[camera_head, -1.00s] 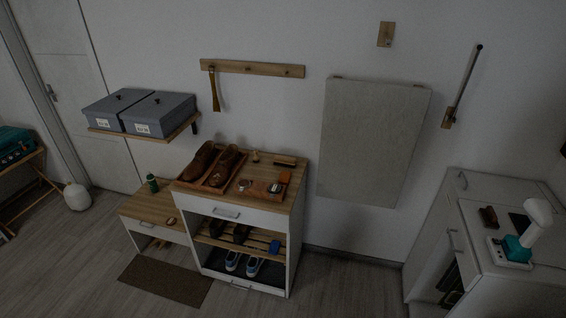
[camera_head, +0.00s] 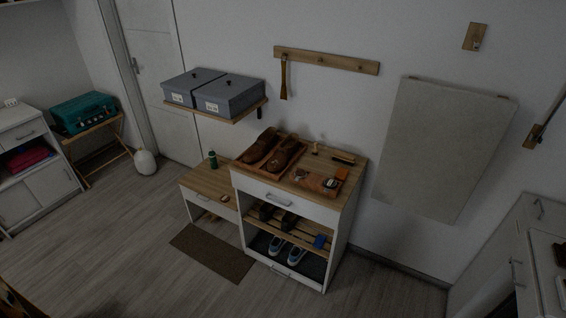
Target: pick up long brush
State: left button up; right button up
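A long, narrow brush-like item (camera_head: 343,160) lies near the back right of the wooden top of the white shoe cabinet (camera_head: 290,201). It looks like the long brush, though it is small and dark at this distance. A small upright wooden item (camera_head: 315,148) stands to its left. An orange block (camera_head: 341,174) and a wooden tray with small items (camera_head: 312,182) lie in front of it. Neither of my grippers is in view.
Brown shoes (camera_head: 272,150) sit in a tray on the cabinet's left side. A low bench (camera_head: 207,184) with a green bottle (camera_head: 212,158) adjoins it. Grey boxes (camera_head: 228,97) sit on a wall shelf above. The floor in front is clear except for a mat (camera_head: 212,252).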

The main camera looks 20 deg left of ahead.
aim_at(338, 156)
jog(key=i, duration=1.35)
jog(key=u, duration=0.6)
